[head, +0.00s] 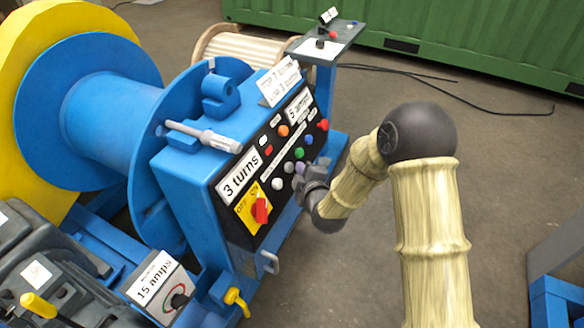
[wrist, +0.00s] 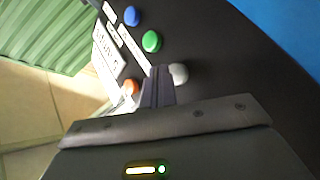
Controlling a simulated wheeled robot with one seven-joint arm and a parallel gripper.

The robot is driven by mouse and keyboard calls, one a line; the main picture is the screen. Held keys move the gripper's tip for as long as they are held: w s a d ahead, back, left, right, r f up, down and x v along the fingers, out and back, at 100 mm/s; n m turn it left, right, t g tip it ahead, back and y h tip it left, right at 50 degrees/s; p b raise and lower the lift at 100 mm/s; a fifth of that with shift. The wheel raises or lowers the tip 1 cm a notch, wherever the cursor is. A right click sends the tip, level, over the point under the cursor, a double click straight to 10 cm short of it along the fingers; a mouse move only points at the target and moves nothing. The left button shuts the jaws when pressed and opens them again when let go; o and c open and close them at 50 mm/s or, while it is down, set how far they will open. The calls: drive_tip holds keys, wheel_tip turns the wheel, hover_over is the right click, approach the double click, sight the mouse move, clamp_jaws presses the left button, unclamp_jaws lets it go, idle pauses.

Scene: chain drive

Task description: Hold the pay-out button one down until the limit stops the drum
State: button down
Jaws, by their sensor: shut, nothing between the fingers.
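The blue winch's black sloping control panel (head: 241,184) carries several coloured buttons; I cannot read which one is pay-out button one. A green button (head: 299,153), a blue button (head: 309,139) and pale buttons, one lower down (head: 277,183), show in the head view. My gripper (head: 300,184) is at the panel's right edge, by the lower buttons. In the wrist view its shut, empty fingers (wrist: 160,73) end beside a grey-white button (wrist: 178,72), below a green button (wrist: 151,41). Whether they touch or press any button I cannot tell. The blue drum (head: 115,125) stands behind the panel.
A display reads "3 turns" (head: 239,175), another "5 amps" (head: 299,107). A red rotary switch (head: 261,210) sits on a yellow OFF/ON plate. An orange button (wrist: 130,88) is close left of the fingers. A "15 amps" box (head: 155,287) stands at lower left.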

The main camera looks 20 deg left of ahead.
drive_tip(key=d, duration=0.1)
drive_tip(key=d+r, duration=0.1)
drive_tip(key=d, duration=0.1)
drive_tip(key=d+r, duration=0.1)
drive_tip(key=shift+s+d+r, duration=0.15)
drive_tip(key=shift+d, duration=0.05)
idle(0.3)
idle(0.3)
